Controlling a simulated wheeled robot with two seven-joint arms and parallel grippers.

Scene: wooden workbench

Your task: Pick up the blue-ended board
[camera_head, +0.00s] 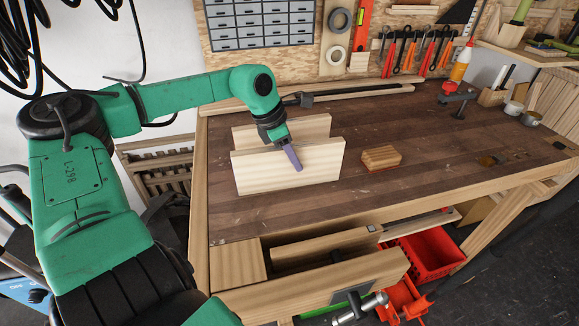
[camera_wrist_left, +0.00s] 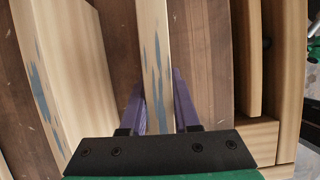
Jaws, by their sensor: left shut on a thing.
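Two pale wooden boards stand on edge on the workbench, one behind the other. My left gripper (camera_head: 292,158) is at the top edge of the front board (camera_head: 270,172), with one purple finger down its near face. In the left wrist view, the gripper's two fingers (camera_wrist_left: 159,95) straddle this board (camera_wrist_left: 152,40), shut on it. Blue patches mark its edge there. The rear board (camera_head: 310,128) stands just behind; the left wrist view shows a board on the left (camera_wrist_left: 72,50) with blue patches too. My right gripper is not in view.
A small striped wood block (camera_head: 381,157) lies right of the boards. A black clamp (camera_head: 459,103) stands at the bench's far right. A long strip with a dark bar (camera_head: 350,91) lies along the back. The bench's middle right is mostly clear; red bins (camera_head: 432,255) sit below.

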